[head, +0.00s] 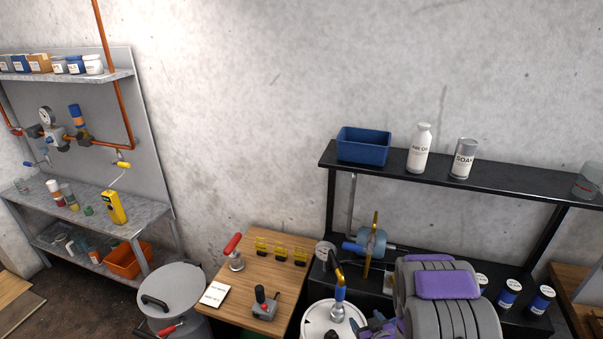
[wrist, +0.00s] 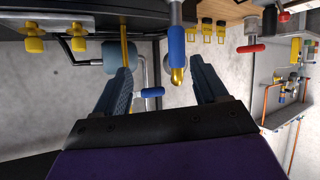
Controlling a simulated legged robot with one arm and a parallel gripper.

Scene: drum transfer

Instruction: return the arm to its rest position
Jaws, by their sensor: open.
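My arm, grey with purple parts, is in the lower right of the head view. My gripper shows only in part there, low beside the white drum (head: 320,318), and my own arm hides much of it. In the wrist view my gripper (wrist: 163,78) has two blue fingers spread apart, with nothing held between them. Beyond the gap is a blue-sleeved nozzle with a brass tip (wrist: 177,52). It stands on the white drum in the head view (head: 340,293). The gripper looks apart from it.
A black shelf (head: 480,182) carries a blue bin (head: 363,145) and bottles. A teal pump (head: 371,243) stands behind the drum. A wooden table (head: 262,270) with a joystick box (head: 265,304) is left of it. A grey lidded drum (head: 173,290) stands further left.

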